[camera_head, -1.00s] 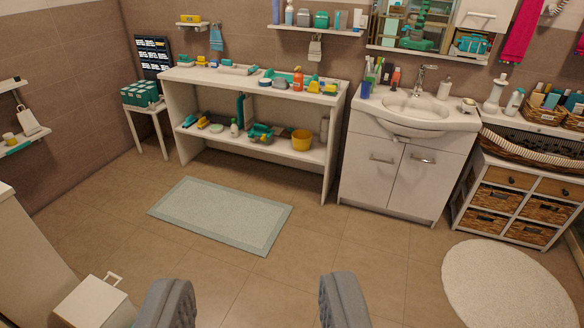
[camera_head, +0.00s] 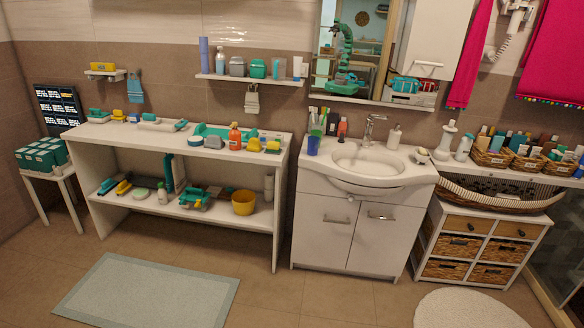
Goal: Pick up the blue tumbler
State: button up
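My gripper is out of the frame now, and the tumbler is well ahead of me across the floor.
A white shelf table (camera_head: 185,150) with bottles and cleaning things stands left of the sink cabinet. A wicker drawer unit (camera_head: 480,240) stands to its right. A pale green mat (camera_head: 150,292) and a round white rug (camera_head: 465,310) lie on the floor. The floor before the sink is clear.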

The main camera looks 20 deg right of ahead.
aim_at(313, 146)
jog(key=z, duration=0.8)
jog(key=i, duration=3.6)
jog(key=u, duration=1.65)
